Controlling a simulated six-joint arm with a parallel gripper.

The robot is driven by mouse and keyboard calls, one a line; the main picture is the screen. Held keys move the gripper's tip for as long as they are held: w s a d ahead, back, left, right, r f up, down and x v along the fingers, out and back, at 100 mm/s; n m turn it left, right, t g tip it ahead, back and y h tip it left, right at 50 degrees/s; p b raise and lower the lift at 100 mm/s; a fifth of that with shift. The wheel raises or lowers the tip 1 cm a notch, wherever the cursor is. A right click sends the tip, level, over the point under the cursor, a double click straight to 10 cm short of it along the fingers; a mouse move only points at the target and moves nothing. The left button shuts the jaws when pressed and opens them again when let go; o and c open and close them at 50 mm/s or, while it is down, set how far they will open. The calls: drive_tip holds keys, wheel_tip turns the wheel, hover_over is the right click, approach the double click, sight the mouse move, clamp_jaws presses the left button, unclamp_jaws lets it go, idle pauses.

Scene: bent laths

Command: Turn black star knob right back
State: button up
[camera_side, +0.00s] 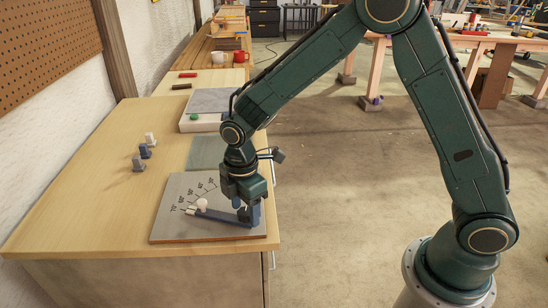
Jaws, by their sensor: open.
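The grey board (175,232) with a printed angle scale lies near the front edge of the wooden bench. A blue-grey bar (222,216) lies across it, with a pale rounded piece (202,204) near its left end. My gripper (246,208) points down over the right part of the board, at the right end of the bar. Its jaws are open. I cannot make out the black star knob; the gripper covers that part of the board. Whether the jaws touch anything there cannot be told.
Several small blocks (145,151) stand on the bench to the left. Behind the board lie a grey-green mat (206,153) and a white box with a green button (194,116). The front left of the bench is clear.

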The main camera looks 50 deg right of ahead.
sight(245, 211)
drive_tip(key=shift+r, duration=0.15)
wheel_tip(245, 211, up, 14)
drive_tip(key=shift+f, duration=0.2)
idle(0.4)
idle(0.3)
drive_tip(key=s+d+r+m+t, duration=0.3)
drive_tip(key=s+d+r+m, duration=0.45)
drive_tip(key=s, duration=0.35)
drive_tip(key=s+d+m+t, duration=0.1)
drive_tip(key=s+d+m, duration=0.1)
drive_tip(key=s+m, duration=0.2)
drive_tip(key=s+d+m+t, duration=0.1)
drive_tip(key=s+d+m, duration=0.2)
drive_tip(key=s, duration=0.5)
drive_tip(key=shift+s+d+m+t, duration=0.3)
drive_tip(key=shift+m, duration=0.45)
